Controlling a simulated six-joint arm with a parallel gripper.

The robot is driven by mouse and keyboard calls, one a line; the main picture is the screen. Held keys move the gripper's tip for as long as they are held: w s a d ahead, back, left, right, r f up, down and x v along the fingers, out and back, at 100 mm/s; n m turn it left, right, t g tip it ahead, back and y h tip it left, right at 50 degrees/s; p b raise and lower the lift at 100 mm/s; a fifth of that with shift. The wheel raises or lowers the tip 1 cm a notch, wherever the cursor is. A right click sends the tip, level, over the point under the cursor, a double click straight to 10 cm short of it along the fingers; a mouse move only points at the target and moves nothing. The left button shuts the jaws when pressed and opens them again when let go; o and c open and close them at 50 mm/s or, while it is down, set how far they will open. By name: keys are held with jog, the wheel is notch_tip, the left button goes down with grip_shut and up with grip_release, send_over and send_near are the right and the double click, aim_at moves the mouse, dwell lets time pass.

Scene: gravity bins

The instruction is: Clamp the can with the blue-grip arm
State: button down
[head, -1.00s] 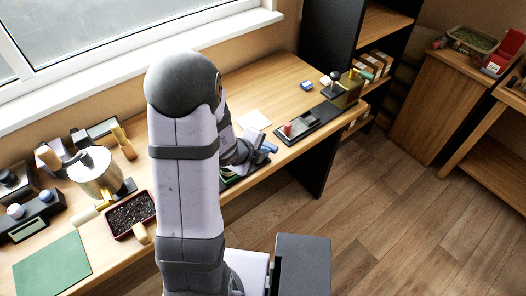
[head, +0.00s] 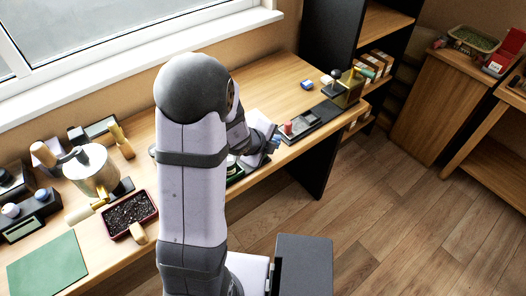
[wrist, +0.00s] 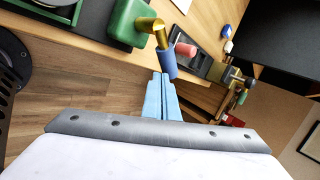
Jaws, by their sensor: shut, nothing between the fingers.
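A green device (wrist: 128,22) with a brass arm (wrist: 158,32) ending in a blue grip (wrist: 168,64) shows at the top of the wrist view. In the head view its green part (head: 234,172) is mostly hidden behind my arm. My gripper (wrist: 161,75), with light blue fingers, is shut and empty. Its fingertips are right by the lower end of the blue grip; I cannot tell whether they touch. It also shows in the head view (head: 273,142) near the desk's front edge. I cannot make out a can at the device.
A black tray (head: 318,122) with a red-pink piece (head: 288,128) lies beyond my gripper. A black-knobbed device (head: 346,88) stands farther right. A silver vessel (head: 92,172), a soil tray (head: 128,214) and a green mat (head: 48,264) are at left.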

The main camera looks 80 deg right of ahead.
jog(key=shift+s+d, duration=0.25)
jog(key=shift+d, duration=0.35)
jog(key=shift+s+d, duration=0.25)
jog(key=shift+d, duration=0.35)
jog(key=s+a+r, duration=0.4)
jog(key=a+r, duration=0.4)
jog(key=a, duration=0.2)
dwell(0.4)
jog(key=shift+f, duration=0.1)
